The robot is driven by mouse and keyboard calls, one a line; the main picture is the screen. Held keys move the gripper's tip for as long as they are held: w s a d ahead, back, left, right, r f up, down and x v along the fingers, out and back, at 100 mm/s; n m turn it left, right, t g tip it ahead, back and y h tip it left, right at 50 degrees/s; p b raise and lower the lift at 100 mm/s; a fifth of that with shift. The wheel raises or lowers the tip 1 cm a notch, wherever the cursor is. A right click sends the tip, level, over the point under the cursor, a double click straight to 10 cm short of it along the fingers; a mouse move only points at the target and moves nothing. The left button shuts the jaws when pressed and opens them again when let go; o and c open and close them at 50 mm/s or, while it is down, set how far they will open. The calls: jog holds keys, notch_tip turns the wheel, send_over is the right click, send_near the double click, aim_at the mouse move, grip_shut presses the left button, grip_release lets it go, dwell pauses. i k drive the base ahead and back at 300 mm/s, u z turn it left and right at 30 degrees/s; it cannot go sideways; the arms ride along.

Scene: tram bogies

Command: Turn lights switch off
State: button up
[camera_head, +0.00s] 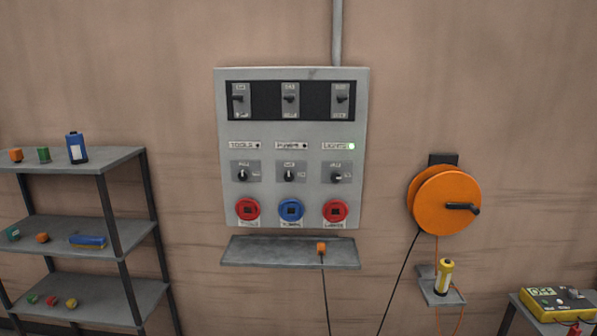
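A grey control panel (222,150) hangs on the wall in the middle of the view. The label in its right column appears to read "LIGHTS" (335,146), and a small green lamp (351,146) beside it is lit. Below it is the right rotary switch (336,178), whose knob seems turned sideways. The left rotary switch (242,175) and middle rotary switch (289,175) look upright, and the lamps above them are dark. A lever switch (342,98) sits at the top of the right column. My gripper is not in view.
Red and blue sockets (291,210) line the panel's bottom. Under it, a narrow shelf (260,252) holds an orange plug (321,248) with a black cable. An orange reel (430,205) is at right, and a metal rack (125,230) at left. The space before the panel looks clear.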

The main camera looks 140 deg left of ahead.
aim_at(335, 177)
jog(key=u, duration=4.65)
jog(key=i, duration=2.1)
jog(key=u, duration=0.5)
